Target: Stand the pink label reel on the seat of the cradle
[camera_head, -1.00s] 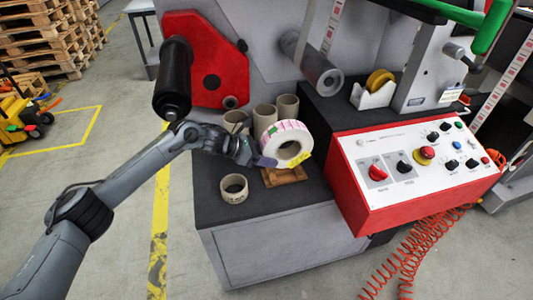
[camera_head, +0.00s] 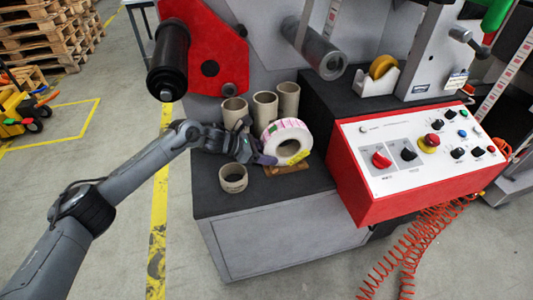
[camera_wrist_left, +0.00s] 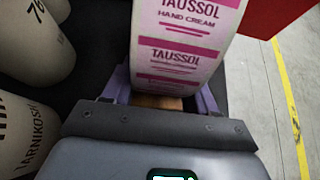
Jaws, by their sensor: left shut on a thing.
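The pink label reel (camera_head: 287,142), a white roll with pink printed labels, stands upright on its rim, directly over the wooden cradle (camera_head: 290,168). Its lower edge meets or nearly meets the cradle; I cannot tell whether it rests on the seat. My left gripper (camera_head: 266,158) reaches in from the left and is shut on the lower part of the reel. In the left wrist view the reel (camera_wrist_left: 182,45) sits between the purple fingers, and a strip of wood shows below it. The reel hides most of the cradle. My right gripper is not in view.
Several cardboard cores stand close by: one in front (camera_head: 233,178) and others behind, including one at the back left (camera_head: 235,111). The red control box (camera_head: 350,185) is close on the right. The dark bench top (camera_head: 212,203) is bare at its front left.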

